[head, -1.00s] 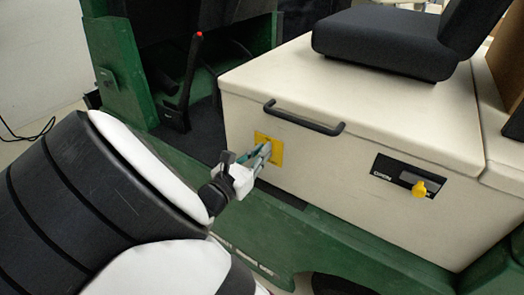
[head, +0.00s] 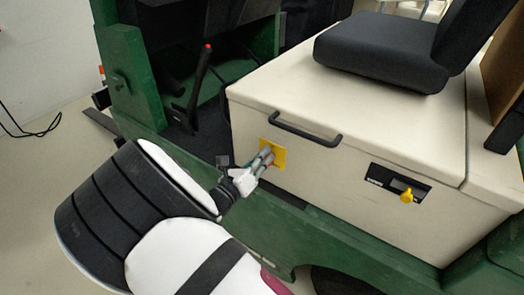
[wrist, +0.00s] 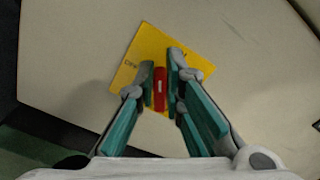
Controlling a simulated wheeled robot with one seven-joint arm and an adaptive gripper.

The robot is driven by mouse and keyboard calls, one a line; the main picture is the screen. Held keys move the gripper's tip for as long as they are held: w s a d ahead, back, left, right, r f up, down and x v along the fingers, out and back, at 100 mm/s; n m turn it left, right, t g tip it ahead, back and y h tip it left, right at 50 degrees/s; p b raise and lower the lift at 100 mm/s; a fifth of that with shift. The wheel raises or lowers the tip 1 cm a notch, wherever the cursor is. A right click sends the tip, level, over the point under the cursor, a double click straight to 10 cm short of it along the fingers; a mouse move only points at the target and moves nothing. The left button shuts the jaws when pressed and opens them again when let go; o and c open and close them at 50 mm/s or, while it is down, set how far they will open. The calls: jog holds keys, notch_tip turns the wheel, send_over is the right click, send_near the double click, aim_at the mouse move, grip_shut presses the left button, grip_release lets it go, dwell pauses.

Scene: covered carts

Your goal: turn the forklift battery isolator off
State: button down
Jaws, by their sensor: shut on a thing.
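The isolator is a red handle (wrist: 160,89) on a yellow plate (wrist: 143,54), fixed to the cream side panel of the forklift's battery cover. The yellow plate also shows in the head view (head: 280,158), left of centre, with my gripper in front of it. My gripper (wrist: 161,80) has one finger on each side of the red handle and is shut on it. In the head view my gripper (head: 266,157) reaches the plate from the lower left, and the handle is mostly hidden by the fingers.
A black grab handle (head: 305,133) is just above and right of the plate. A yellow knob (head: 407,196) on a black latch panel sits further right. The black seat (head: 380,50) is on top, and a lever with a red tip (head: 200,80) stands at the left.

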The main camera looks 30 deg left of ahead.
jog(key=n+p, duration=0.1)
jog(key=n, duration=0.3)
jog(key=f+n+p, duration=0.1)
jog(key=n, duration=0.2)
jog(key=a+n+p, duration=0.1)
jog(key=n+p, duration=0.1)
jog(key=n, duration=0.2)
jog(key=shift+s+f+n, duration=0.15)
jog(key=shift+f+n, duration=0.15)
jog(key=shift+f, duration=0.05)
jog(key=shift+n, duration=0.3)
jog(key=c, duration=1.7)
grip_release()
jog(key=shift+s+a, duration=0.15)
jog(key=shift+s, duration=1.7)
jog(key=shift+s+a, duration=0.1)
jog(key=shift+s, duration=1.75)
